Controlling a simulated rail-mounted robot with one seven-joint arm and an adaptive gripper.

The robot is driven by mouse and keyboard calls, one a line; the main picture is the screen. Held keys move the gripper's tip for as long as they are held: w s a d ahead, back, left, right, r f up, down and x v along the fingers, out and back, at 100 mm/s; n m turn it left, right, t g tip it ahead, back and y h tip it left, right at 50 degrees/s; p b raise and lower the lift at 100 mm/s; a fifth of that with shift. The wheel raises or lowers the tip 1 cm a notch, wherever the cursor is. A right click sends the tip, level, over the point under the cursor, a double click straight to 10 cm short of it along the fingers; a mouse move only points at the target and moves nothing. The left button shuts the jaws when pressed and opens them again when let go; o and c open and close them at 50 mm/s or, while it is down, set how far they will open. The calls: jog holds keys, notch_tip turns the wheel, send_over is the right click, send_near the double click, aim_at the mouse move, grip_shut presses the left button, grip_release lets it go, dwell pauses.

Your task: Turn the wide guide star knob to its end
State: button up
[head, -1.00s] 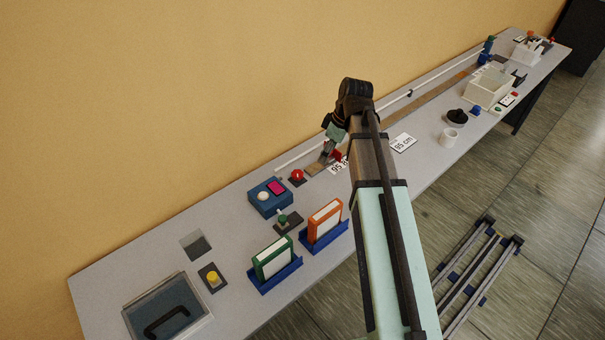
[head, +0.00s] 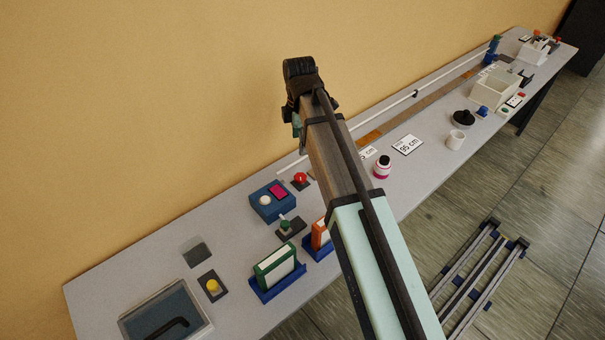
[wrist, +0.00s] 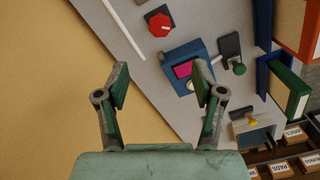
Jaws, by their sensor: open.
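I cannot tell for sure which knob is the wide guide star knob. A red, many-sided knob (head: 300,178) with a pale mark sits on a dark plate near the wall; it shows at the top of the wrist view (wrist: 159,22). A green knob (head: 284,222) stands on a dark plate nearer the front, also in the wrist view (wrist: 238,68). A yellow knob (head: 213,286) is further left. My gripper (wrist: 161,82) is open and empty, above the bench's wall side and apart from the knobs. In the head view it is mostly hidden by my arm.
A blue box (head: 269,200) with a pink screen stands between the red and green knobs. Binders in blue holders (head: 277,283) stand at the front edge. A white rod (head: 380,111) runs along the wall (head: 150,100). A pink-and-white bottle (head: 382,167) stands right of my arm.

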aim_at(300, 177)
notch_tip(300, 177, down, 15)
jog(key=p, duration=0.3)
dwell(0.3)
jog(key=c, duration=1.1)
